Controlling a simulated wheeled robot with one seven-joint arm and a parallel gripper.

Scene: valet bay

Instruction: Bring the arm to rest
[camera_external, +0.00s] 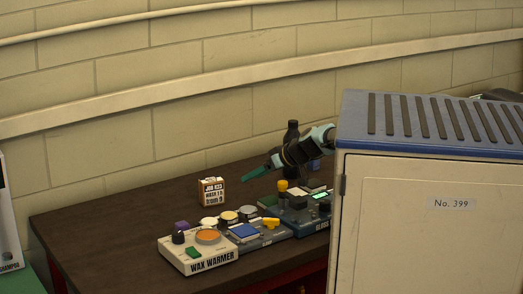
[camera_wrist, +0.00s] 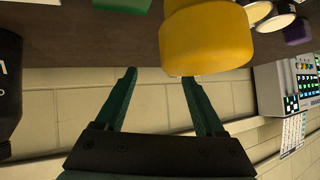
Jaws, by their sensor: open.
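My gripper (camera_external: 254,174) shows in the external view at the end of my arm, above the dark table, pointing left and slightly down. In the wrist view its two green fingers (camera_wrist: 160,82) stand apart with nothing between them. A yellow knob-like thing (camera_wrist: 206,38) is close beyond the fingertips in the wrist view, and I cannot tell whether they touch. In the external view a yellow knob (camera_external: 282,185) stands below my arm. Much of my arm and all of my base are hidden behind the cabinet.
A large cabinet (camera_external: 431,211) marked No. 399 fills the right. On the table (camera_external: 110,212) stand a wax warmer (camera_external: 212,258), several small devices and pots, and an orange-and-white job box (camera_external: 211,192). A dark bottle-like thing (camera_wrist: 8,85) is at the wrist view's left. The table's left part is clear.

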